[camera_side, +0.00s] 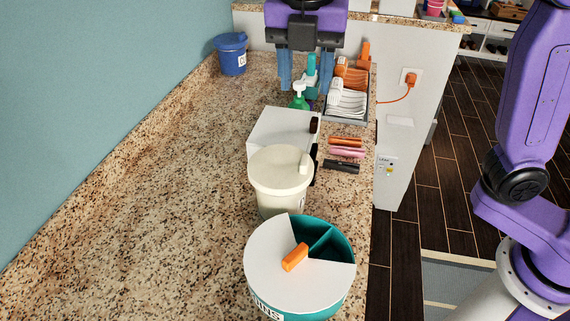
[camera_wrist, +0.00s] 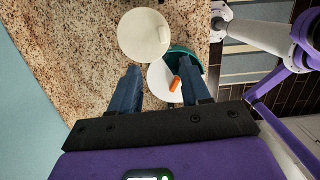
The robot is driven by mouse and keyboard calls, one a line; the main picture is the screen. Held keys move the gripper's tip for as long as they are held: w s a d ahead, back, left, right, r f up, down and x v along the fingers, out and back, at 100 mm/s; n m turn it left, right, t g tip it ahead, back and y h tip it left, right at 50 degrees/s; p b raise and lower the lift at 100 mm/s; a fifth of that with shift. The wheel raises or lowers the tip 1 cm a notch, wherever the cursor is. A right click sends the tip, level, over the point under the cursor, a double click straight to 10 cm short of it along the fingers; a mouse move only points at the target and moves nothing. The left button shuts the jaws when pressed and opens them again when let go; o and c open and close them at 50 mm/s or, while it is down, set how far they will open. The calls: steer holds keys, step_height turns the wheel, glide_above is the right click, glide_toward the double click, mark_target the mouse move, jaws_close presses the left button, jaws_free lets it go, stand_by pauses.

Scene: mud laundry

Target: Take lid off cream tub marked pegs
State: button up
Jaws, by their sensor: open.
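The cream tub (camera_side: 283,200) stands on the speckled counter in the middle of the side view. Its round cream lid (camera_side: 275,168) sits on top, with a small block handle (camera_side: 305,163) near the right edge. A label on the tub shows only in part and I cannot read it. In the wrist view the lid (camera_wrist: 140,38) is beyond my fingertips, with its handle at the right. My gripper (camera_side: 306,88) is open and empty, pointing down beyond the tub in the side view, apart from it; its fingers also show in the wrist view (camera_wrist: 160,68).
A teal round bin (camera_side: 338,262) with a white part-lid (camera_side: 270,270) and orange handle stands close in front. A white box (camera_side: 280,127), green bottle (camera_side: 299,99), rack (camera_side: 347,118) and coloured rods (camera_side: 346,152) lie behind.

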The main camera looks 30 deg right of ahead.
glide_above(304, 160)
step_height(304, 160, down, 11)
steer(key=shift+a, duration=0.1)
steer(key=shift+f, duration=2.95)
jaws_close()
